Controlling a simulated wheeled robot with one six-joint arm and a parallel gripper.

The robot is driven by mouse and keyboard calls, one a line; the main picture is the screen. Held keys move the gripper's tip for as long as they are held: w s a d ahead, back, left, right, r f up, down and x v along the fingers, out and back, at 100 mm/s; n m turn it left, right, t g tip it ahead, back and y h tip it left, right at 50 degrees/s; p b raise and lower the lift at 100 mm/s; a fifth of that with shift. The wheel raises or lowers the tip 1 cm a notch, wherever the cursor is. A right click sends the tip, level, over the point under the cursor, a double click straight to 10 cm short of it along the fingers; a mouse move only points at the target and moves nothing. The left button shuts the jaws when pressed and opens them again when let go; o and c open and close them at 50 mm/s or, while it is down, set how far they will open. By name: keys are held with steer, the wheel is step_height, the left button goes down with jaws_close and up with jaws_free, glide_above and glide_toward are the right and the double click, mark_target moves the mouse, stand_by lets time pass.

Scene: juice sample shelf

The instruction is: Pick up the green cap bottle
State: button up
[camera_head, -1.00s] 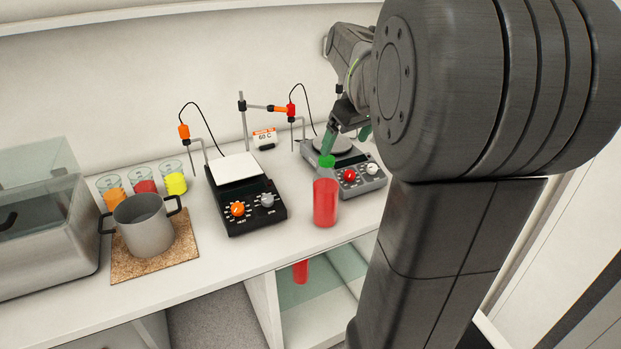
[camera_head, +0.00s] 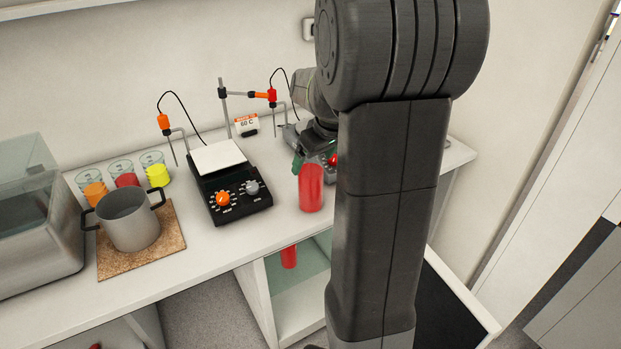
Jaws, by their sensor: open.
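The bottle of red juice (camera_head: 311,190) stands upright near the front edge of the counter, right of the black hot plate. Its green cap, clear in the earlier view, cannot be made out now; my gripper covers the bottle's top. My gripper (camera_head: 308,157) is open at the bottle's upper end, coming from behind and above. One green finger shows just left of the bottle's top. The other finger is hidden or too unclear to see, so I cannot tell whether the fingers straddle the neck or touch it.
The black hot plate (camera_head: 239,200) with its stand is left of the bottle. A grey hot plate, mostly hidden, lies behind. A steel pot (camera_head: 131,222) sits on a cork mat (camera_head: 161,256). Three juice beakers stand behind it. Another red bottle (camera_head: 289,257) is on the shelf below.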

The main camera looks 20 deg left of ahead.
steer(key=shift+x, duration=0.9)
steer(key=shift+c, duration=0.2)
steer(key=shift+w+r, duration=0.1)
jaws_close()
